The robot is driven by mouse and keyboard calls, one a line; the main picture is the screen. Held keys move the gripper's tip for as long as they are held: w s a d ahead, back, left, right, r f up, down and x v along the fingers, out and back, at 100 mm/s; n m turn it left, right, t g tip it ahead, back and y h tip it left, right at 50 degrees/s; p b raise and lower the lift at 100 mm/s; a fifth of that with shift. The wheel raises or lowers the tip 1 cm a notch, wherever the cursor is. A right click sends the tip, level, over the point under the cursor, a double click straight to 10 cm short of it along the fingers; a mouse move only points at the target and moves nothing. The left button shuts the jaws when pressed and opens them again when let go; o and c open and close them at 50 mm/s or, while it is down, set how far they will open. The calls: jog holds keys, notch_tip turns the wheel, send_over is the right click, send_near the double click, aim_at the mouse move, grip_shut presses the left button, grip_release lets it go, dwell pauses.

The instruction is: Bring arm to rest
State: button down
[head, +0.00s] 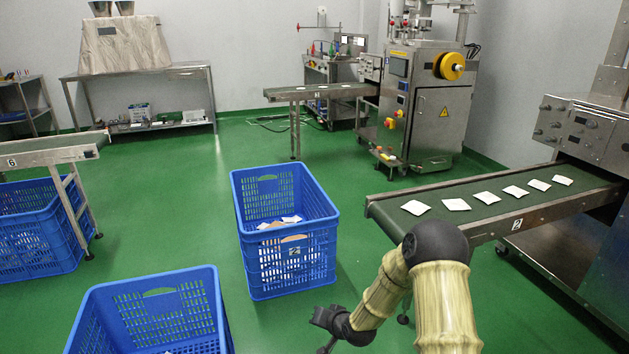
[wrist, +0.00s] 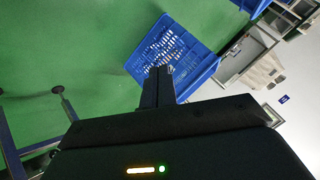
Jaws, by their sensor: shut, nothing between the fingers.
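My arm bends down from an elbow in front of the right conveyor's near end. The gripper is apart from the crates and the conveyor.
A blue crate (head: 241,240) with some packets stands in the middle; another blue crate (head: 219,290) is at the lower left. The right conveyor (head: 385,214) carries several white teabags (head: 456,204). Another conveyor (head: 50,156) is at left. Green floor (head: 170,220) lies open between.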

jog(key=s+d+r+n+g+h+p, duration=0.1)
jog(key=s+d+r+g+h+p, duration=0.15)
jog(key=s+d+r, duration=0.45)
jog(key=s+d+r+n+g+h+p, duration=0.1)
jog(key=s+d+r+p, duration=0.15)
jog(key=s+r, duration=0.85)
jog(key=s+d+r+g+h+p, duration=0.2)
jog(key=s+d+r+p, duration=0.15)
jog(key=s+r, duration=0.55)
notch_tip(320, 180, up, 37)
jog(key=p, duration=3.6)
jog(key=shift+w+d, duration=0.3)
jog(key=shift+d, duration=0.05)
jog(key=shift+f, duration=0.1)
